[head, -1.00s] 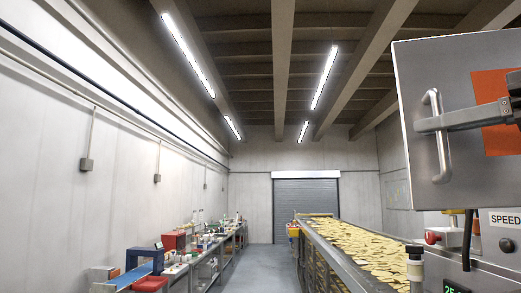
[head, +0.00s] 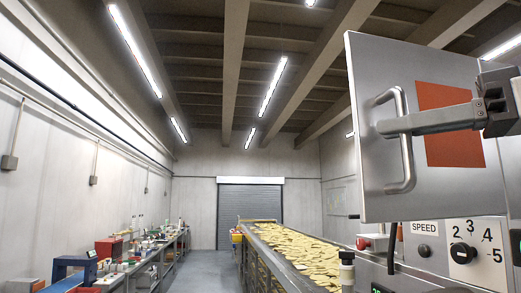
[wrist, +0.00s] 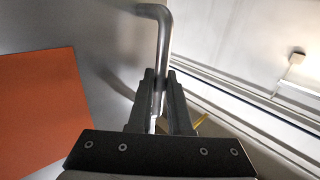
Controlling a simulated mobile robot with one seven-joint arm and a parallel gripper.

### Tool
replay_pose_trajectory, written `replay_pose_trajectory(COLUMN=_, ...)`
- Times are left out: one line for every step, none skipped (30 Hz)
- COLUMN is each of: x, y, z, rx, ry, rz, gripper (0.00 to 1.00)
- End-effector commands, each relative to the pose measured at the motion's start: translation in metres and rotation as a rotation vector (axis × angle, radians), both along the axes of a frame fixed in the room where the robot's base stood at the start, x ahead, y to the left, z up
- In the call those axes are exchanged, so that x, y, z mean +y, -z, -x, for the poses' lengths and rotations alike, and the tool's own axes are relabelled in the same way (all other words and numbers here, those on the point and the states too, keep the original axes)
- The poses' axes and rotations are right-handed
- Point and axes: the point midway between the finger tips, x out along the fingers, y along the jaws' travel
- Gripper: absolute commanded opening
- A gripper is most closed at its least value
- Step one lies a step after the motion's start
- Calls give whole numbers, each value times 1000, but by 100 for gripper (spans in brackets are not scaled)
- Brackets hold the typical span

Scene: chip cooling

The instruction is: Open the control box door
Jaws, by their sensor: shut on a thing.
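The control box door (head: 440,190) is a grey metal panel with an orange-red rectangle (head: 447,150) on it, at the right of the head view. A silver bar handle (head: 408,165) stands upright near its left edge. My gripper (head: 385,127) is shut on this handle at about its middle height. In the wrist view, the two dark fingers (wrist: 160,88) lie on either side of the handle bar (wrist: 165,40), with the door (wrist: 100,45) to the left. The door appears angled toward me; the box interior is hidden.
Below the door is a control panel with a SPEED label (head: 424,227), a numbered dial (head: 463,253) and a red button (head: 363,243). A conveyor (head: 290,250) full of chips runs into the distance. A cluttered workbench (head: 140,265) lines the left wall, with clear floor (head: 208,270) between.

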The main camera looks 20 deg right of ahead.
Motion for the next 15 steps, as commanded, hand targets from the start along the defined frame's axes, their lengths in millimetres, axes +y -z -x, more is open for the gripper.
replay_pose_trajectory(x=0, y=0, z=0, rx=-1, ry=0, rz=0, gripper=0)
replay_pose_trajectory(x=0, y=0, z=0, rx=-1, ry=0, rz=0, gripper=0)
replay_pose_trajectory(x=0, y=0, z=0, rx=-1, ry=0, rz=0, gripper=19)
replay_pose_trajectory(x=0, y=0, z=0, rx=-1, ry=0, rz=0, gripper=24)
replay_pose_trajectory(x=0, y=0, z=0, rx=-1, ry=0, rz=0, gripper=30)
replay_pose_trajectory(x=0, y=0, z=0, rx=-1, ry=0, rz=0, gripper=30)
replay_pose_trajectory(x=0, y=0, z=0, rx=-1, ry=0, rz=0, gripper=30)
replay_pose_trajectory(x=0, y=0, z=0, rx=-1, ry=0, rz=1, gripper=30)
replay_pose_trajectory(x=0, y=0, z=0, rx=-1, ry=0, rz=1, gripper=30)
replay_pose_trajectory(x=0, y=0, z=0, rx=0, ry=0, rz=0, gripper=30)
replay_pose_trajectory(x=0, y=0, z=0, rx=0, ry=0, rz=0, gripper=30)
replay_pose_trajectory(x=0, y=0, z=0, rx=0, ry=0, rz=0, gripper=30)
replay_pose_trajectory(x=0, y=0, z=0, rx=0, ry=0, rz=0, gripper=30)
replay_pose_trajectory(x=0, y=0, z=0, rx=0, ry=0, rz=0, gripper=30)
replay_pose_trajectory(x=-1, y=0, z=1, rx=-1, ry=0, rz=1, gripper=30)
